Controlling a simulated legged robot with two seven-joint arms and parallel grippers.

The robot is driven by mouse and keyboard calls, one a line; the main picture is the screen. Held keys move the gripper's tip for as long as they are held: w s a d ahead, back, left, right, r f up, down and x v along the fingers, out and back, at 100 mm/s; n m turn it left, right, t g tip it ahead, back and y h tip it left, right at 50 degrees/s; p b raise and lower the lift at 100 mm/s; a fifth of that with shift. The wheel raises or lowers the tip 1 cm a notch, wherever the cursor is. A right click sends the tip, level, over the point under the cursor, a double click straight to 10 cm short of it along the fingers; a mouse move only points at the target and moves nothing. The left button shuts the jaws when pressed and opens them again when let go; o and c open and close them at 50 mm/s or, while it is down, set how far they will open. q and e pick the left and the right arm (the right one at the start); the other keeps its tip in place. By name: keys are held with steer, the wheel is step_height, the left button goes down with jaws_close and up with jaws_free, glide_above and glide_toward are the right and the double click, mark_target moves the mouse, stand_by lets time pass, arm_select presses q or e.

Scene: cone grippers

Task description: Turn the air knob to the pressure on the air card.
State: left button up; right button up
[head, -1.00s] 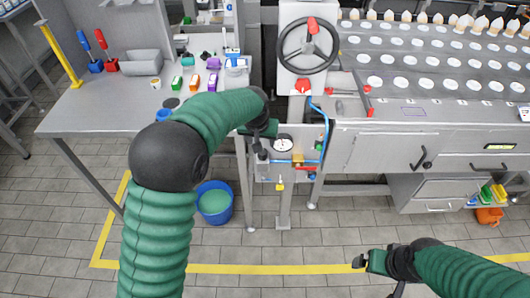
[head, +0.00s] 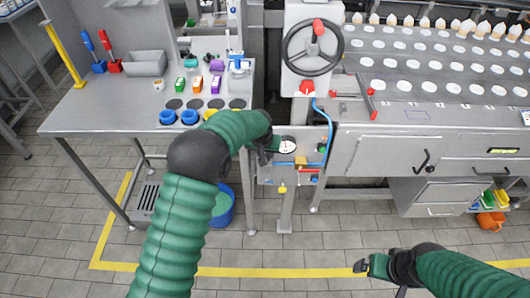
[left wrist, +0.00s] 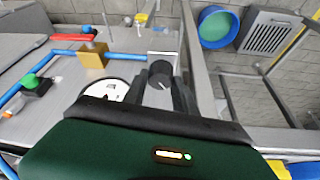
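The air knob (left wrist: 160,73) is black with a pale pointer line and shows in the left wrist view on the grey panel. My left gripper (left wrist: 160,94) is open, its dark fingers on either side of the knob; I cannot tell whether they touch it. In the head view the left gripper (head: 266,150) hides the knob. The round white gauge (head: 287,146) is beside it, partly covered by the gripper in the left wrist view (left wrist: 106,90). I cannot make out an air card or its number. My right gripper (head: 375,266) is low over the floor, its fingers unclear.
Blue hose, a brass block (left wrist: 92,55) and a green button (left wrist: 31,81) are on the panel near the gauge. A handwheel (head: 313,47) stands above. A grey table (head: 100,113) is on the left, a blue bucket (head: 222,205) below. The floor in front is open.

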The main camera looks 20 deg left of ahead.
arm_select(q)
jaws_close()
steer(key=shift+a+r+m+p, duration=0.1)
steer(key=shift+r+m+p, duration=0.05)
steer(key=shift+m+p, duration=0.2)
steer(key=shift+m, duration=0.35)
steer(key=o, duration=0.6)
jaws_free()
